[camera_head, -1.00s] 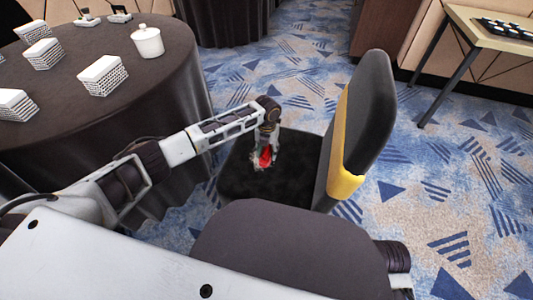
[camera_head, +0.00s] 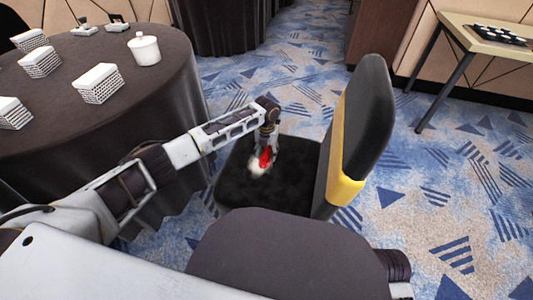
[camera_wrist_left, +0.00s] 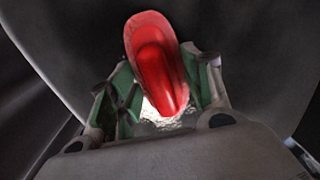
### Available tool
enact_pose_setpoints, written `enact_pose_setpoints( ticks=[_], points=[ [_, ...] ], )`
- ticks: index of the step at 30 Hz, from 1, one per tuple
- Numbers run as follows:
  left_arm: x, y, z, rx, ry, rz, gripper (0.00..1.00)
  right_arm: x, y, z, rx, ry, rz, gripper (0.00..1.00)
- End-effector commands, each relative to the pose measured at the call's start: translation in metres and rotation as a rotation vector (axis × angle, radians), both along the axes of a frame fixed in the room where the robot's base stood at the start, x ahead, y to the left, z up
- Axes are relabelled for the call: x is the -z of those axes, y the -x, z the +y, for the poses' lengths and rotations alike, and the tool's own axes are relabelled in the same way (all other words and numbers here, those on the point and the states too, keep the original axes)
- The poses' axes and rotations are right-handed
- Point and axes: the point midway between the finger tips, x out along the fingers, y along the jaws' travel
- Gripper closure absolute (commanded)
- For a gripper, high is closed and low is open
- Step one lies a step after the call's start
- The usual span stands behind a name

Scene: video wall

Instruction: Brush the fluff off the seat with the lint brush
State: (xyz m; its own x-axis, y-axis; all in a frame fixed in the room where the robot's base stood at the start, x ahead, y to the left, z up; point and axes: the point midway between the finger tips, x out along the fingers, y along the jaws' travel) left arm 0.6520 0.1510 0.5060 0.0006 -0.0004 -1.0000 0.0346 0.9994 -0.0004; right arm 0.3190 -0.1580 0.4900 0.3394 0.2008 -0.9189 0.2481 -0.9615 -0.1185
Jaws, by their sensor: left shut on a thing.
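The chair's dark seat (camera_head: 293,187) is in the middle of the head view, with a black and yellow backrest (camera_head: 361,130) on its right. My left gripper (camera_head: 267,152) is over the left part of the seat, pointing down, shut on the red lint brush (camera_head: 265,158). In the left wrist view the red brush (camera_wrist_left: 160,72) sits between the fingers (camera_wrist_left: 163,90). Pale fluff (camera_head: 259,164) shows at the brush's lower end, and whitish stuff (camera_wrist_left: 165,120) shows below the brush in the wrist view. Whether the brush touches the seat is hard to tell. My right gripper is not in view.
A round table with a dark cloth (camera_head: 175,95) stands at the left, bearing stacked white blocks (camera_head: 98,84) and a white lidded pot (camera_head: 144,48). A small wooden table (camera_head: 490,42) is at the far right. Carpet (camera_head: 430,175) right of the chair is clear.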

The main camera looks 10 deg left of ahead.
Motion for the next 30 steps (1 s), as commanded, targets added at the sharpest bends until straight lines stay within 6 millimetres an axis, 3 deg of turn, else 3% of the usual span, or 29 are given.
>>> enact_pose_setpoints(
  ticks=[18,30],
  points=[
    [0.005,-0.032,-0.001,0.000,0.000,0.000,0.70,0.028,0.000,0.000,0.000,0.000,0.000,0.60],
    [0.004,-0.036,-0.001,-0.001,-0.001,0.000,0.70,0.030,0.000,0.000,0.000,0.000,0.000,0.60]
  ],
)
